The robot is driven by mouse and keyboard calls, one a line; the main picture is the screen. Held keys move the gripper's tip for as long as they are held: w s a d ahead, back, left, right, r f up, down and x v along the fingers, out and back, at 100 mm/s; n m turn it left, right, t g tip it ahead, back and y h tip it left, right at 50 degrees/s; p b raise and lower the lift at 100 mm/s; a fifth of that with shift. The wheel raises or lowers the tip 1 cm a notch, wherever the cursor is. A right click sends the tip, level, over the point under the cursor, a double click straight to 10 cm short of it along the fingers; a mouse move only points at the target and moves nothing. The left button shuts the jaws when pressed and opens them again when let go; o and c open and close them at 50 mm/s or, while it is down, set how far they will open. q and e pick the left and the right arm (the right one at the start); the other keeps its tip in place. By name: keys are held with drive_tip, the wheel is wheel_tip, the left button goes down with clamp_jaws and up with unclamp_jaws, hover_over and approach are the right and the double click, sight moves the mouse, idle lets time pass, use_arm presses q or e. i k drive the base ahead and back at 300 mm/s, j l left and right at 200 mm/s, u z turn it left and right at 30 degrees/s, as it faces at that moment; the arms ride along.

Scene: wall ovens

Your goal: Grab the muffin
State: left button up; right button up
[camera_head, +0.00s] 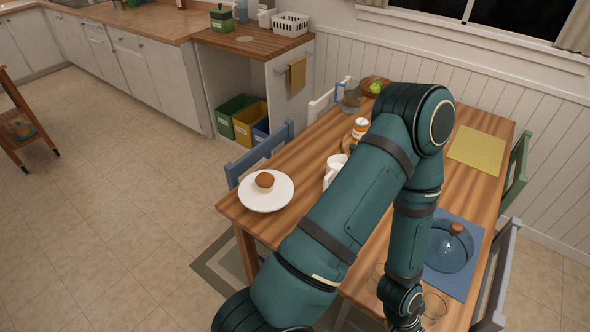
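The muffin (265,181), with a brown top and a paler base, sits on a round white plate (268,203) at the left corner of the wooden table (300,165). The plate and muffin are in plain view and nothing touches the muffin. One of my teal arms rises from the bottom, bends high over the table and comes down to the right of the plate. Its wrist end reaches the bottom edge of the picture, well away from the muffin. No gripper fingers can be made out.
A white mug (334,167) and a jar (360,127) stand beyond the plate. A yellow mat (478,149) lies farther back. A blue chair (260,150) stands behind the plate.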

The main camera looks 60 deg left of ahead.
sight(264, 182)
drive_tip(key=u, duration=2.3)
drive_tip(key=i+j+z, duration=0.1)
drive_tip(key=i+j, duration=0.15)
drive_tip(key=j, duration=0.15)
drive_tip(key=i+j+z, duration=0.1)
drive_tip(key=i+j, duration=0.2)
drive_tip(key=i+j+z, duration=0.1)
drive_tip(key=j, duration=0.45)
drive_tip(key=i+l, duration=0.05)
drive_tip(key=i, duration=0.05)
